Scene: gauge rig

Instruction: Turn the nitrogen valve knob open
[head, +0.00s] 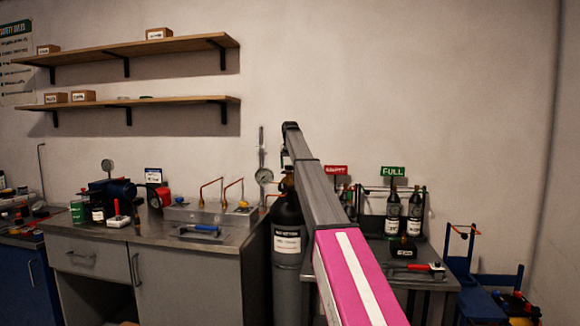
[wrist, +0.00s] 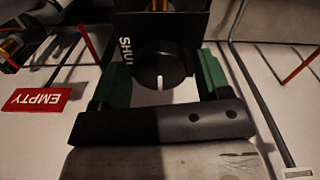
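The valve knob (wrist: 160,70) is a round black knob with a short white mark pointing toward the bottom of the wrist view. It sits in front of a black plate (wrist: 190,25) with the word SHUT printed sideways to its left. My gripper (wrist: 161,78) is open, with a green finger on each side of the knob and a small gap showing at each side. In the head view, my arm reaches toward the wall and hides the knob; the fingers cannot be made out there. A dark gas cylinder (head: 287,242) with a white label stands beside the arm.
A red EMPTY sign (wrist: 37,99) and thin red rods are near the gripper. A green FULL sign (head: 393,171) and bottles stand right, a steel bench (head: 225,240) left. The upper right wall is clear.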

